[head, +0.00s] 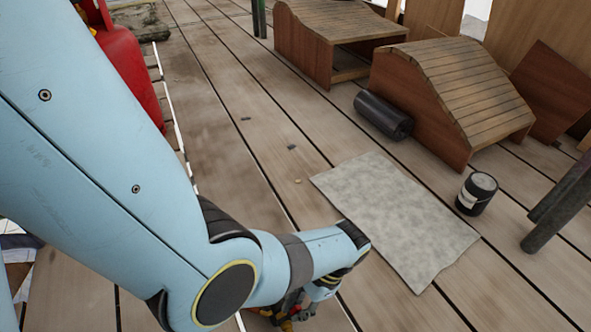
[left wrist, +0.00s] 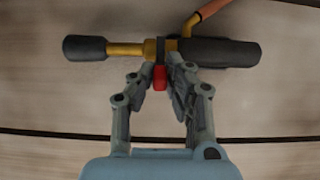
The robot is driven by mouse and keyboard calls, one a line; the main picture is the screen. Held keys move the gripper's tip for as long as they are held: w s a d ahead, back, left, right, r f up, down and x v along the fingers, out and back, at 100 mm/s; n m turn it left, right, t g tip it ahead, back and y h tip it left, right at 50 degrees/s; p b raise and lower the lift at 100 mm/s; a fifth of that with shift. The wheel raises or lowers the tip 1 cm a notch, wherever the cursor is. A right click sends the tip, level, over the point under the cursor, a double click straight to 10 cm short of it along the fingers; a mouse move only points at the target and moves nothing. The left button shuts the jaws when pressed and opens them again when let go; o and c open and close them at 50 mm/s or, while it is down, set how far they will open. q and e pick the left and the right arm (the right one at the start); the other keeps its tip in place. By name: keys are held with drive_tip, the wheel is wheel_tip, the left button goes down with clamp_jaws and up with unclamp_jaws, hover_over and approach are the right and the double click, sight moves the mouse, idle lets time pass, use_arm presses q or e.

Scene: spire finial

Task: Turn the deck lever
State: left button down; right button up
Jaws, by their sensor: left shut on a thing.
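In the left wrist view a brass-coloured fitting (left wrist: 125,48) lies across the top, with a black end on the left and a longer black grip (left wrist: 225,52) on the right. A short red lever (left wrist: 160,80) sticks out from its middle. My left gripper (left wrist: 162,66) is shut on the red lever, with a finger on each side of it. In the head view my left forearm and wrist hide most of the fitting; only small red and yellow bits show beneath the wrist at the bottom. My right gripper is in neither view.
An orange hose (left wrist: 208,14) leaves the fitting at the top. On the plank deck lie a grey mat (head: 395,215), a paint can (head: 476,193) and a black roll (head: 383,116). Slatted wooden loungers (head: 450,85) stand behind. A red object (head: 125,60) stands at the upper left.

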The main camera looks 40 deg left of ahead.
use_arm(q)
drive_tip(key=shift+s, duration=0.2)
drive_tip(key=c, duration=1.4)
unclamp_jaws()
drive_tip(key=shift+o, duration=0.2)
drive_tip(key=shift+w, duration=0.1)
drive_tip(key=v, duration=1.2)
